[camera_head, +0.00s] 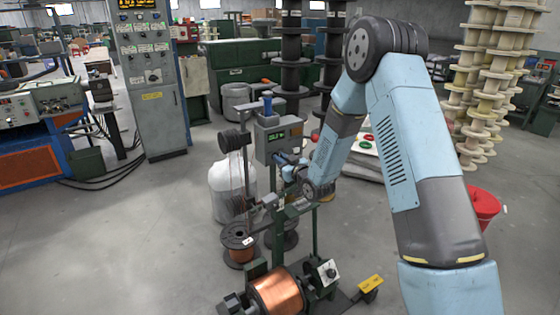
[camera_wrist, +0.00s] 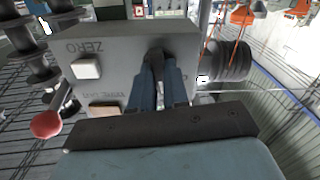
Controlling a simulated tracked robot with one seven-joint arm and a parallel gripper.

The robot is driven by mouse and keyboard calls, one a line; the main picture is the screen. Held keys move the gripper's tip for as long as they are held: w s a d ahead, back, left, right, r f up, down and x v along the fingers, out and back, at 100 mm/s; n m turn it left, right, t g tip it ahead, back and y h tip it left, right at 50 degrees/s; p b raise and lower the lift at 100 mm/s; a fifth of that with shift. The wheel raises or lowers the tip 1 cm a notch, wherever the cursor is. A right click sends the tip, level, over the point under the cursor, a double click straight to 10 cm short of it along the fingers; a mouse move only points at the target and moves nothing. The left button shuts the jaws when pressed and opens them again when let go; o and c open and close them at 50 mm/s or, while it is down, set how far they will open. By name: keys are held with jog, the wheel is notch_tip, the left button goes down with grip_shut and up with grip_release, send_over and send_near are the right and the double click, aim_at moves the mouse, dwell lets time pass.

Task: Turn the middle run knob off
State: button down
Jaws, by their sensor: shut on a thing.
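A grey control box (camera_head: 265,145) with a small green display stands on a post in the middle of the head view. In the wrist view the box (camera_wrist: 120,50) fills the upper middle. Its face has a "ZERO" label, a white square button (camera_wrist: 87,68) and a tan button (camera_wrist: 105,109) below. My gripper (camera_wrist: 156,75) has its blue fingers together on a dark knob (camera_wrist: 154,56) on the right part of this face. The fingers hide most of the knob and its label, so its setting cannot be read. In the head view my gripper (camera_head: 284,160) is at the box's lower front.
A red ball (camera_wrist: 46,124) is left of the fingers. A dark ribbed roller (camera_wrist: 228,60) is close on the right. A copper spool (camera_head: 277,294) is below on the machine, near a smaller knob panel (camera_head: 326,274). Open floor lies at the left.

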jog(key=n, duration=0.5)
jog(key=shift+s+a+f, duration=0.1)
jog(key=shift+s+a, duration=0.05)
dwell(0.6)
jog(key=c, duration=1.1)
grip_release()
jog(key=v, duration=1.3)
jog(key=shift+s+d, duration=0.3)
